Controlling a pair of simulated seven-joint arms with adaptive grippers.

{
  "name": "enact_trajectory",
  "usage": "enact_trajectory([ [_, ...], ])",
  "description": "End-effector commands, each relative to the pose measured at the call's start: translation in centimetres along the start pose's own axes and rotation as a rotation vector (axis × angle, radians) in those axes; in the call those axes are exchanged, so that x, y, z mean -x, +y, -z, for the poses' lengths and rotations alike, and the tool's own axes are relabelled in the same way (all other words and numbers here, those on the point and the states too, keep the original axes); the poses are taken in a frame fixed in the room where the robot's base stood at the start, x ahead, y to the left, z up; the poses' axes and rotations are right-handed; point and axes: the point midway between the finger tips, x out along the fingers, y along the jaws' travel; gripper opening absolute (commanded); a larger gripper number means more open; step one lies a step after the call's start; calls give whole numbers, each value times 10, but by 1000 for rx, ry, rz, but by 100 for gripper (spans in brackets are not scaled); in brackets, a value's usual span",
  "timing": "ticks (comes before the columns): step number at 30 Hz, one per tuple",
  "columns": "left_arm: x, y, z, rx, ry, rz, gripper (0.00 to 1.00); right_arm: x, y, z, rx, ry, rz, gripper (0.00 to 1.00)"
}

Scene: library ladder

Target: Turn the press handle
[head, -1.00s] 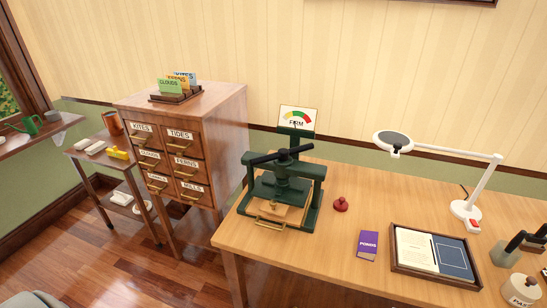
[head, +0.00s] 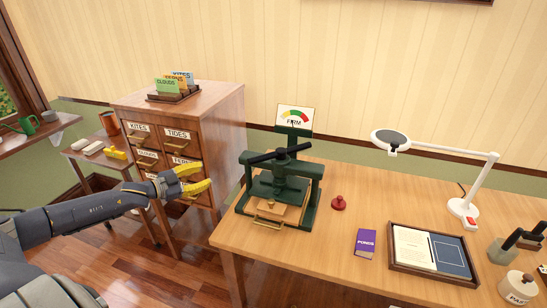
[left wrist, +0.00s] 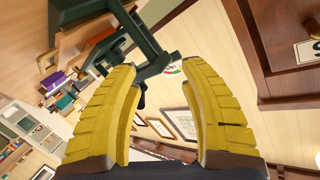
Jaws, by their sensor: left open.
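The dark green press (head: 290,185) stands on the left part of the wooden desk. Its black bar handle (head: 280,153) lies across the top, slanting up to the right. A dial card (head: 295,119) reading "FIRM" stands behind it. A tan block sits low in the press frame, behind a brass pull at the front. My left gripper (head: 201,182) is open and empty, left of the press and in front of the drawer cabinet. In the left wrist view, the yellow fingers (left wrist: 160,110) are spread, with the press frame (left wrist: 150,50) beyond them. My right gripper is not in view.
The wooden drawer cabinet (head: 220,110) stands close behind my left gripper. On the desk (head: 320,245) are a red knob-like stamp (head: 338,203), a purple book (head: 366,243), a framed tray (head: 396,268) and a white magnifier lamp (head: 466,207). The desk's front left is clear.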

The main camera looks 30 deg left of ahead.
Motion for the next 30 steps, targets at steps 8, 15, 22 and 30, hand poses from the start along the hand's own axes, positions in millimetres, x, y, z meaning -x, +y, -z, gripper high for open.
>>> enact_trajectory([
  [8,-4,46,106,243,245,-167,44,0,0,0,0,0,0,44],
  [15,-5,46,111,306,264,-181,44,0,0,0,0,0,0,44],
  [22,-18,48,115,304,265,-179,44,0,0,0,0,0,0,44],
  [30,-38,50,120,303,263,-178,44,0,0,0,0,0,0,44],
])
